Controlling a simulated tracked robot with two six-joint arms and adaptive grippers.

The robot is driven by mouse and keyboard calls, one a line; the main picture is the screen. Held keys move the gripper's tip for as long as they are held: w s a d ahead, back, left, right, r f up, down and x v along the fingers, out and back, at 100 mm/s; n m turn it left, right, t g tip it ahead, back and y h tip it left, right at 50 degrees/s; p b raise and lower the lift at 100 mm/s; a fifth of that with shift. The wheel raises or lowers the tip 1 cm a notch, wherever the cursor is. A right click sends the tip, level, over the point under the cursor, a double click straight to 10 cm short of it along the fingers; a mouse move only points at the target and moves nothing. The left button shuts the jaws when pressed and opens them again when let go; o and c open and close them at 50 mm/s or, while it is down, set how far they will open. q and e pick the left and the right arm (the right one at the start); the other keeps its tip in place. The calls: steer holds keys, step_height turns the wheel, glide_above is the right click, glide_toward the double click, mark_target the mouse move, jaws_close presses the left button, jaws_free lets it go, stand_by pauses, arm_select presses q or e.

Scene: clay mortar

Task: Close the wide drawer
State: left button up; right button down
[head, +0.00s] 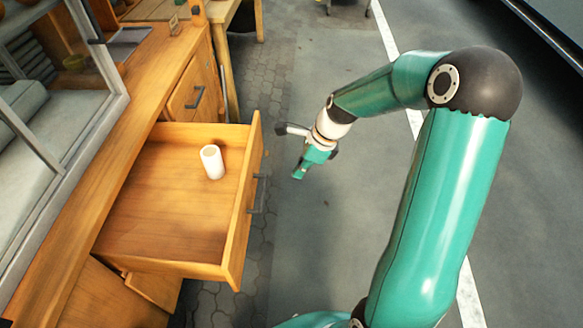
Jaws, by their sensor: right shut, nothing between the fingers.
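The wide drawer (165,245) is wooden and pulled out of the wooden counter at the left. Its front panel (240,225) faces right and carries a dark bar handle (259,194). A white cylinder (212,162) stands inside the drawer toward its far side. My right gripper (299,174) is to the right of the drawer front, apart from the handle, with its fingers shut and empty. Its arm comes in from the lower right. My left gripper is not in view.
A smaller drawer or door (190,98) with a dark handle is shut in the counter behind. A glass case (50,110) stands on the countertop. A wooden table (222,12) is at the back. Grey pavement to the right is free.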

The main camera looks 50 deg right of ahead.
steer(key=w+a+f, duration=0.4)
steer(key=w+f, duration=0.1)
steer(key=f, duration=0.2)
steer(key=shift+w+a+f, duration=0.25)
steer(key=shift+a+f, duration=0.05)
